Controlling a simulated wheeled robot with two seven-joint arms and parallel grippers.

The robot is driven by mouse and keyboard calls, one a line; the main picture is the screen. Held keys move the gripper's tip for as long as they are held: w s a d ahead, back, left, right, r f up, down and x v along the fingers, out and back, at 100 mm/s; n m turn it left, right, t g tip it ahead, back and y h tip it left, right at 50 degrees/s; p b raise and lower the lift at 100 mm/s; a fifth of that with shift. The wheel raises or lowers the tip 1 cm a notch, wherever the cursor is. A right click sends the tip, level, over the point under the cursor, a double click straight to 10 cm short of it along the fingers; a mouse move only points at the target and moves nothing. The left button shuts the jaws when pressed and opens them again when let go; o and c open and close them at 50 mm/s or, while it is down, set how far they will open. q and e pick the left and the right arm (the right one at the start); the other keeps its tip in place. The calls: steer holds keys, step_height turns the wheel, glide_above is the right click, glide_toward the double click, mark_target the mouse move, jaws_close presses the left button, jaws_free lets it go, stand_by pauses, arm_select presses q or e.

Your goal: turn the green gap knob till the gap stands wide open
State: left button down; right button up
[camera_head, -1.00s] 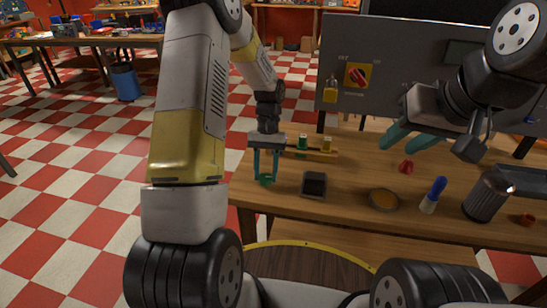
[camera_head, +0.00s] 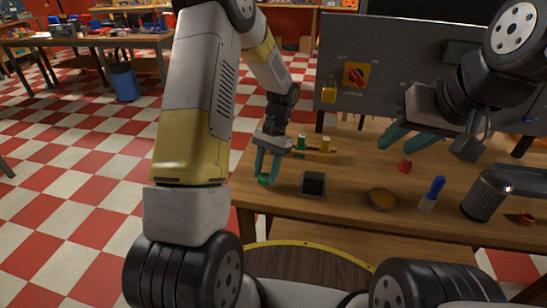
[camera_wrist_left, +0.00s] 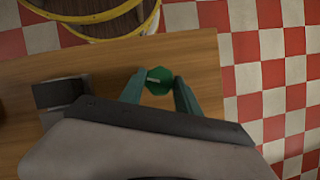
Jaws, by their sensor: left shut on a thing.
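The green gap knob (camera_wrist_left: 159,79) shows between the fingertips of my left gripper (camera_wrist_left: 158,84) in the left wrist view, with a pale mark on its top. In the head view the left gripper (camera_head: 265,180) points down at the left end of the workbench, shut on the green knob (camera_head: 263,181), which is mostly covered by the fingers. My right gripper (camera_head: 411,141) is held above the back of the bench; its teal fingers stand apart and nothing shows between them. The gap itself cannot be made out.
On the wooden bench (camera_head: 335,208) stand a dark square block (camera_head: 313,184), a shallow dish (camera_head: 382,199), a blue-handled brush (camera_head: 433,195), a red piece (camera_head: 404,165) and a dark ribbed cylinder (camera_head: 485,196). A grey panel (camera_head: 387,60) with a red-yellow switch (camera_head: 356,75) stands behind.

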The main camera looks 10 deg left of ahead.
arm_select(q)
steer(key=c, duration=0.9)
jaws_free()
steer(key=shift+o, duration=0.2)
steer(key=v, duration=0.8)
